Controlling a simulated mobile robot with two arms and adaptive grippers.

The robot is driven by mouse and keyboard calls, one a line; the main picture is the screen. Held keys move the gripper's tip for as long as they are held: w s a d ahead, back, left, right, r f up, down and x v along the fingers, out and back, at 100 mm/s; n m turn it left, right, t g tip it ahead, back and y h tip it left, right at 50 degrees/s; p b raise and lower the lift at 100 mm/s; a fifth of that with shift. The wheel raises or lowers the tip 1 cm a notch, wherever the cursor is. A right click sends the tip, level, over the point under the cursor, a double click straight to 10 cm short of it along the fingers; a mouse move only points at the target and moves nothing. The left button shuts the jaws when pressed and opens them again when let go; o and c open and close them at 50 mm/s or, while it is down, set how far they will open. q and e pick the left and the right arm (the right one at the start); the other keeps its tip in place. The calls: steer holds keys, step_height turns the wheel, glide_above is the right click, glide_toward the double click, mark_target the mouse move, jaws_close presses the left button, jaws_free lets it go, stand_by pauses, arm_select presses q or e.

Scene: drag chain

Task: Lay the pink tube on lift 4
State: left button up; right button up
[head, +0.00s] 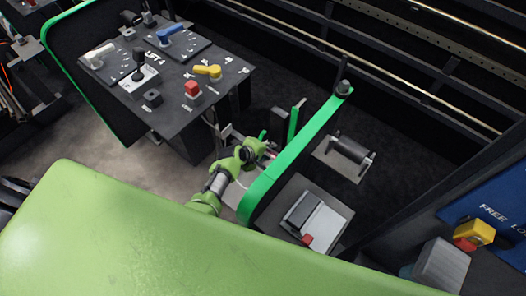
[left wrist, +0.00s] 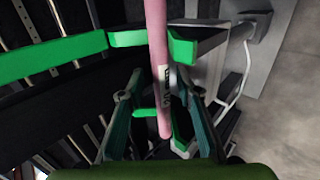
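The pink tube (left wrist: 157,60) shows in the left wrist view, running from the top edge down to an end between my fingers, with a dark-lettered white label on it. Green brackets (left wrist: 128,39) stand on either side of it. My left gripper (left wrist: 161,90) has its two fingers apart on both sides of the tube, with gaps showing. In the head view my left gripper (head: 268,152) is low beside the long green bar (head: 295,155). I cannot make out the tube there. My right gripper is out of view.
A dark control panel (head: 222,84) with levers and a red button (head: 192,88) stands left of the gripper. A grey box (head: 312,215) is below the green bar, and a roller (head: 350,150) lies to its right. Dark rails run behind.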

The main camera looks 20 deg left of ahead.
arm_select(q)
steer(key=v, duration=1.1)
steer(key=shift+s+r, duration=0.25)
steer(key=shift+s, duration=0.05)
steer(key=shift+a, duration=0.1)
